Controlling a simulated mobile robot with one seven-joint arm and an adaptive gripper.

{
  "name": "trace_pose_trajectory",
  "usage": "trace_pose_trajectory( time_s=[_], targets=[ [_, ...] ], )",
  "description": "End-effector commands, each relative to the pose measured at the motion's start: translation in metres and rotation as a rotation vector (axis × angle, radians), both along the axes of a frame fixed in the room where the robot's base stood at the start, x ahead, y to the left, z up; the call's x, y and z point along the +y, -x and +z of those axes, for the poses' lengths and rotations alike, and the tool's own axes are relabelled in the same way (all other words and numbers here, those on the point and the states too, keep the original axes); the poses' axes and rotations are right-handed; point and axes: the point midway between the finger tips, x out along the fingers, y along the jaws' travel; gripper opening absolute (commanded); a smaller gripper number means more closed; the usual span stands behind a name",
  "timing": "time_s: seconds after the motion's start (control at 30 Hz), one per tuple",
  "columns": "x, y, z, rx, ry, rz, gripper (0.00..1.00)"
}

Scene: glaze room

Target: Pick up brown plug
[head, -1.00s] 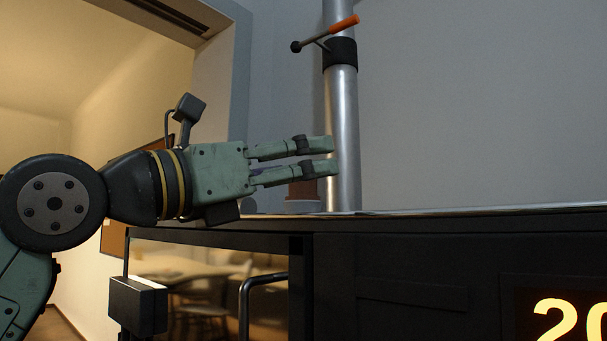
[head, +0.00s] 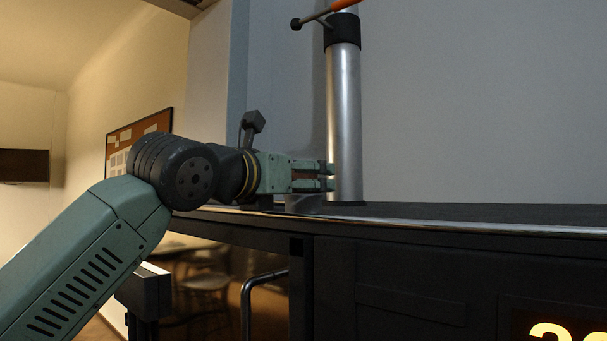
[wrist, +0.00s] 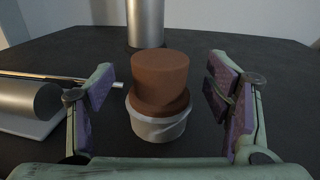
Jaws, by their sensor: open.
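The brown plug (wrist: 160,75) is a two-step brown cylinder, wider at its lower part. It sits upright in a whitish round holder (wrist: 158,127) on the dark worktop in the wrist view. My gripper (head: 329,177) is open, with one finger on each side of the plug and a gap visible on both sides in the wrist view. In the head view the fingers point right, level, low over the worktop. They mostly hide the plug there. The grey holder (head: 304,205) shows just below them.
A metal post (head: 344,125) with an orange-tipped lever stands behind the plug; its base shows in the wrist view (wrist: 145,22). A grey cylinder (wrist: 28,105) and a thin rod lie left of my gripper. The dark worktop (wrist: 255,55) is clear at right.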

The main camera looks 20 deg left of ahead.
Motion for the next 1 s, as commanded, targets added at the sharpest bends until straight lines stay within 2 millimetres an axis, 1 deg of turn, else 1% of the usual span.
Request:
trace_pose_trajectory(
  time_s=[0.03,0.13,0.37,1.0],
  targets=[
    [-0.0006,-0.0061,0.0024,0.000,0.000,0.001,0.72],
    [-0.0017,-0.0125,0.0009,-0.001,0.000,0.001,0.72],
    [-0.0018,-0.0133,-0.0004,-0.001,0.000,0.001,0.72],
    [-0.0015,-0.0130,-0.0005,-0.001,0.000,0.002,0.30]
  ],
)
